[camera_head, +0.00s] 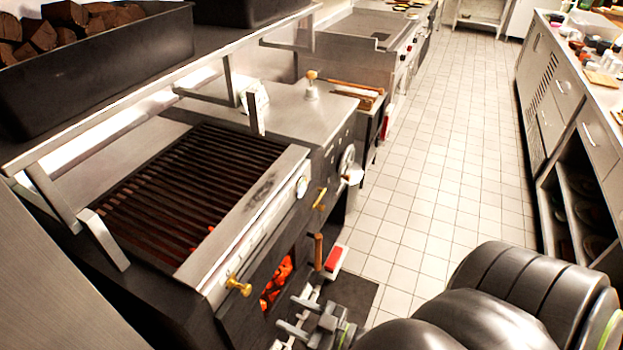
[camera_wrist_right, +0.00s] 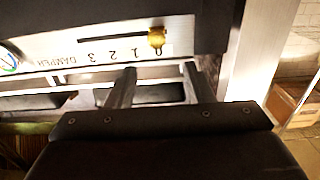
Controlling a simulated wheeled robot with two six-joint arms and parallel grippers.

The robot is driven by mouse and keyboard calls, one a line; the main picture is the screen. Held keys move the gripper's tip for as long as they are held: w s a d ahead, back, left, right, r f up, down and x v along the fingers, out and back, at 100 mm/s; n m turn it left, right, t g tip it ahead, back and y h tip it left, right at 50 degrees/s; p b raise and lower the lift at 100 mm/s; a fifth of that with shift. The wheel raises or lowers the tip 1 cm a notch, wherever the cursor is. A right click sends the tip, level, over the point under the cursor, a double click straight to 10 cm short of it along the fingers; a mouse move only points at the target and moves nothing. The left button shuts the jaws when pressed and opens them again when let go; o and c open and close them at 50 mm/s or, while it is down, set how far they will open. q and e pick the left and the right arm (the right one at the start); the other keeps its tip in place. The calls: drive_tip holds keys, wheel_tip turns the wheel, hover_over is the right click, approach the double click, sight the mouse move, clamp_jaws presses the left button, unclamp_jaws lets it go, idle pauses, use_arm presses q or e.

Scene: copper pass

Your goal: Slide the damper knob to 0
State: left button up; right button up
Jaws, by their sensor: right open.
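The brass damper knob (camera_head: 238,286) is on the grill's front panel, toward its near left end. In the right wrist view the scale appears upside down, and the knob (camera_wrist_right: 156,38) sits at the 0 end of the slot (camera_wrist_right: 105,39), level with the 0 mark (camera_wrist_right: 158,52). The slot beyond it, past 1, 2 and 3, is empty. My right gripper (camera_head: 286,322) is open and empty, in front of the grill and apart from the knob. In the wrist view its two fingers (camera_wrist_right: 160,74) point toward the panel on the knob's side. My left gripper is not in view.
The grill grate (camera_head: 190,195) lies behind the panel. Glowing embers (camera_head: 276,284) show in the opening below it. A wooden handle (camera_head: 318,252), a brass handle (camera_head: 320,198) and a round gauge (camera_head: 302,186) are farther right. The tiled floor (camera_head: 440,150) is clear.

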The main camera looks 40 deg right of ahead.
drive_tip(key=shift+b+v, duration=0.35)
drive_tip(key=shift+v, duration=1.7)
drive_tip(key=s+d+f+m+g+h, duration=0.2)
drive_tip(key=d+f+g+h, duration=0.15)
drive_tip(key=f, duration=0.65)
drive_tip(key=s+d+f+m+g+h, duration=0.2)
drive_tip(key=d+f+h, duration=0.15)
drive_tip(key=f, duration=0.75)
drive_tip(key=s+a+f+m+g, duration=0.1)
drive_tip(key=s+f+g, duration=0.9)
drive_tip(key=s+f, duration=0.6)
drive_tip(key=s, duration=0.4)
drive_tip(key=shift+f+h+b, duration=0.15)
drive_tip(key=shift+h+b, duration=0.2)
drive_tip(key=shift+h, duration=0.05)
drive_tip(key=shift+w+a, duration=0.1)
drive_tip(key=shift+a, duration=0.05)
